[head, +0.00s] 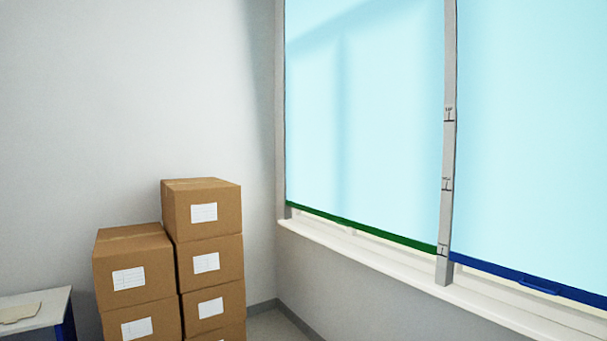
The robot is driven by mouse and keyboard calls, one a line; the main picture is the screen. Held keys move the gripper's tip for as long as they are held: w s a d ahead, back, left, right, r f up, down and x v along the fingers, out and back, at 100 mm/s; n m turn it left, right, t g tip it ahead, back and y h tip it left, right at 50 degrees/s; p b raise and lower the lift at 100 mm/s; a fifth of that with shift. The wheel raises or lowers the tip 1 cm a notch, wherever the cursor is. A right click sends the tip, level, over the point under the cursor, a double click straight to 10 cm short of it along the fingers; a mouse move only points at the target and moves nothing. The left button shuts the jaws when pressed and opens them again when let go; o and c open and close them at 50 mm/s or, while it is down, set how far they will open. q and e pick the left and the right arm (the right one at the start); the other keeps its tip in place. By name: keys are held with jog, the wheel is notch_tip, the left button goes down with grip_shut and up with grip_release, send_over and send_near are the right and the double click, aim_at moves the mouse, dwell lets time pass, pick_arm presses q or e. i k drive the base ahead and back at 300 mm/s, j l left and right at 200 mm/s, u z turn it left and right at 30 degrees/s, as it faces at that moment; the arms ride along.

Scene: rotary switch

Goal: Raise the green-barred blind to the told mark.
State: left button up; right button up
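The green-barred blind (385,130) hangs on the left part of the window as a pale blue sheet. Its green bottom bar (365,229) is low, a little above the window sill, and its right end is level with the lowest mark (442,250) on the grey post (448,150). The post also carries a middle mark (447,184) and an upper mark (449,115); their lettering is too small to read. Neither of my grippers is in view.
A blue-barred blind (530,140) hangs right of the post, its blue bar (575,294) also low, with a blue handle (539,286). Stacked cardboard boxes (205,235) stand left of the window. A table corner (45,318) shows at lower left. The white sill (390,268) runs below the blinds.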

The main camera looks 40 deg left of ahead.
aim_at(381, 177)
jog(key=u, duration=1.45)
jog(key=i+u, duration=0.2)
jog(key=i, duration=0.55)
jog(key=i+u, duration=0.35)
jog(key=i, duration=0.25)
jog(key=i+l+u, duration=0.1)
jog(key=i+u, duration=0.25)
jog(key=i, duration=0.25)
jog(key=i+z, duration=0.3)
jog(key=i, duration=0.3)
jog(key=i+j+z, duration=0.3)
jog(key=i, duration=0.25)
jog(key=i+l+z, duration=0.15)
jog(key=z, duration=0.25)
jog(key=i+z, duration=0.4)
jog(key=i+j+z, duration=0.1)
jog(key=i+z, duration=0.5)
jog(key=i, duration=0.2)
